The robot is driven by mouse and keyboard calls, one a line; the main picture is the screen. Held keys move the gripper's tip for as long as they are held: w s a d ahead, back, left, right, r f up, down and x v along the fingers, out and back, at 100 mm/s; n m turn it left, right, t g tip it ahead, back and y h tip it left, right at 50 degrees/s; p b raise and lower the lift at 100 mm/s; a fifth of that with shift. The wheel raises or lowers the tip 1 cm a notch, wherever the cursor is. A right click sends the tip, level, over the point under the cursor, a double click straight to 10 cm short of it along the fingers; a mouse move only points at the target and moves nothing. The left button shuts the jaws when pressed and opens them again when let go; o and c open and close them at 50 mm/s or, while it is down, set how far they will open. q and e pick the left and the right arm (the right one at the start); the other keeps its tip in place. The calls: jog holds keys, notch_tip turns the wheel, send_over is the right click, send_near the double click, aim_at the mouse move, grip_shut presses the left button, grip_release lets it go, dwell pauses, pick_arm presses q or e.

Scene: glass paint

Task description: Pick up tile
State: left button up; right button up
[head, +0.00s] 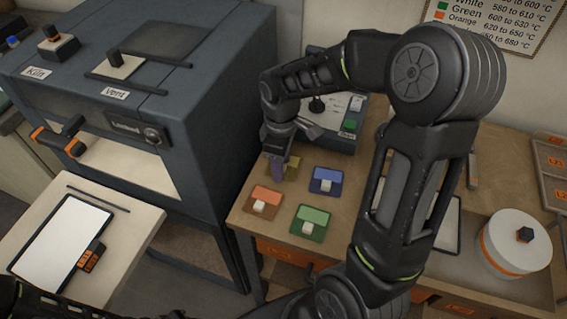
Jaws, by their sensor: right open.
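Several coloured tiles lie on the wooden table (242,213), each with a small pale block on top. The orange tile (260,194), the blue tile (332,187) and the green tile (316,214) show clearly. A yellow tile (291,164) lies behind the orange one, partly hidden by my right gripper. My right gripper (280,170) points down over the yellow tile and is open. I cannot tell whether its fingers touch the tile or its block. Only a dark part of my left arm shows at the bottom left, and its gripper is out of view.
A dark kiln (200,110) stands left of the table. A grey device (340,143) with a knob sits behind the tiles. A white round pot (515,243) with a black knob stands at right. A white-topped stand (137,228) is at lower left.

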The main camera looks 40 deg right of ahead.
jog(key=shift+c, duration=0.2)
dwell(0.4)
grip_shut()
dwell(0.4)
